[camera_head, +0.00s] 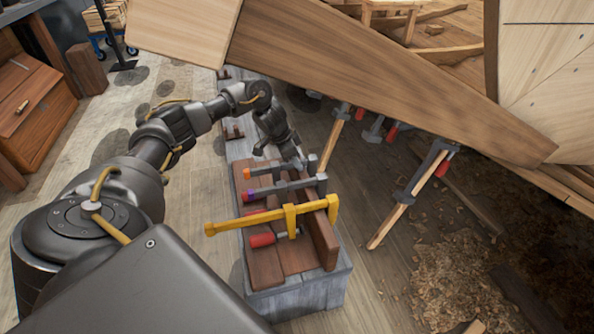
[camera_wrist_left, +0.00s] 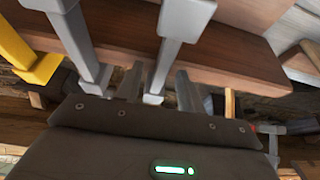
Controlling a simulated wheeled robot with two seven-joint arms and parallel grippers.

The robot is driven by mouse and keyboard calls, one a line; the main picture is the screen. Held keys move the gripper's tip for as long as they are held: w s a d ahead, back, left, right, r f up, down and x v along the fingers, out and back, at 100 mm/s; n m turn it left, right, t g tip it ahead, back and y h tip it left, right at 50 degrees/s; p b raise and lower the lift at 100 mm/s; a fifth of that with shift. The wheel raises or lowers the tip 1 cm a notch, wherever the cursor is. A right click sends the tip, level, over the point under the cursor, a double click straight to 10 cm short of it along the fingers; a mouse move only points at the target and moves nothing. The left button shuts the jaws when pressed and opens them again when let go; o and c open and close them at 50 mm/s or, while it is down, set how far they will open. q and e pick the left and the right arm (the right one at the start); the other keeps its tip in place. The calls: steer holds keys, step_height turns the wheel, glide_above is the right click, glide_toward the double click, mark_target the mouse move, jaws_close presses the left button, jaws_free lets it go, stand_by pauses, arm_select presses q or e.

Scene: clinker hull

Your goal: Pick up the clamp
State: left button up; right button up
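Three bar clamps lie across a wooden block on a grey plank bench. The nearest is a yellow clamp (camera_head: 263,216) with a red handle. Behind it are a grey clamp with a purple end (camera_head: 285,188) and a grey clamp with an orange end (camera_head: 272,170). My left gripper (camera_head: 297,160) points down at the farthest grey clamp. In the left wrist view the fingers of my left gripper (camera_wrist_left: 159,88) stand apart, with the grey clamp's jaw (camera_wrist_left: 160,70) between them. Gaps show on both sides, so it looks open. My right gripper is out of view.
The bench (camera_head: 300,295) has reddish-brown boards (camera_head: 265,267) on top. A large wooden plank (camera_head: 380,75) hangs over the scene behind the arm. More clamps hang from the hull (camera_head: 405,195) at right. Shavings (camera_head: 455,270) cover the floor.

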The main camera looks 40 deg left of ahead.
arm_select(q)
steer(key=shift+f, duration=0.15)
stand_by(0.3)
jaws_close()
steer(key=shift+w, duration=0.1)
stand_by(1.2)
